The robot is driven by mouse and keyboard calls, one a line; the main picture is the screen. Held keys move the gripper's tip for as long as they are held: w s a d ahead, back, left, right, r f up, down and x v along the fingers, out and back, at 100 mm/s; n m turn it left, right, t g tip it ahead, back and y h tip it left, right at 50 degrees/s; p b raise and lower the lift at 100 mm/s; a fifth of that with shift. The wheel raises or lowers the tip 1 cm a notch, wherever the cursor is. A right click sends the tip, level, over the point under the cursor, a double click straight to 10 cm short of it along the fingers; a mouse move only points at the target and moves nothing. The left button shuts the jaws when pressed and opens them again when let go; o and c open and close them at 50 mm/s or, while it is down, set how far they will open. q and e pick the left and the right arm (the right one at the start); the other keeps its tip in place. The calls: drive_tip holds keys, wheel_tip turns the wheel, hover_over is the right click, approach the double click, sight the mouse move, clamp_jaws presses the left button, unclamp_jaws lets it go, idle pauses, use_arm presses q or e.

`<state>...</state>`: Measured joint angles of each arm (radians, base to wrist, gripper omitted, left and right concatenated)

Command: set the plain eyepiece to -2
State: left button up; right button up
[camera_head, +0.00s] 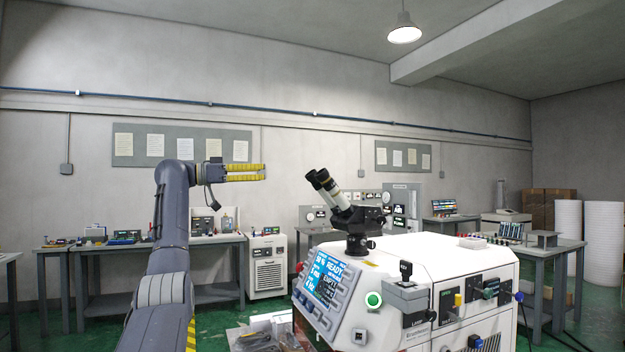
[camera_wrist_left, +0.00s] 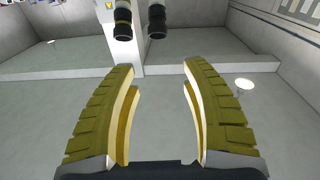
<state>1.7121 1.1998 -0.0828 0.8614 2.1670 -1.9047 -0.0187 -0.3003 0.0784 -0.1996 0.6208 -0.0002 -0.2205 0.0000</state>
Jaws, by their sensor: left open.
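A microscope head (camera_head: 358,216) stands on the white machine, with two eyepieces (camera_head: 322,181) tilted up to the left. In the left wrist view, one eyepiece (camera_wrist_left: 122,22) shows a thin yellowish band. The other eyepiece (camera_wrist_left: 157,20) looks plain black, and no scale marks can be read on either. My left gripper (camera_head: 263,172) has yellow ribbed fingers and points right, short of the eyepieces. It is open and empty in the left wrist view (camera_wrist_left: 158,70), with both eyepieces beyond its fingertips. My right gripper is not in view.
The white machine (camera_head: 430,255) carries a blue lit screen (camera_head: 324,282), a green button (camera_head: 373,300) and several knobs and sockets at its front. Workbenches (camera_head: 220,243) with equipment stand along the back wall. The air between my left gripper and the eyepieces looks clear.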

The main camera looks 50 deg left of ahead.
sight(313, 177)
use_arm(q)
drive_tip(key=shift+m, duration=0.6)
drive_tip(key=x, duration=0.5)
drive_tip(key=f+x, duration=0.1)
drive_tip(key=x, duration=1.1)
drive_tip(key=shift+w+d+f, duration=0.15)
drive_tip(key=shift+d+f, duration=0.2)
drive_tip(key=shift+f, duration=0.05)
drive_tip(key=c, duration=1)
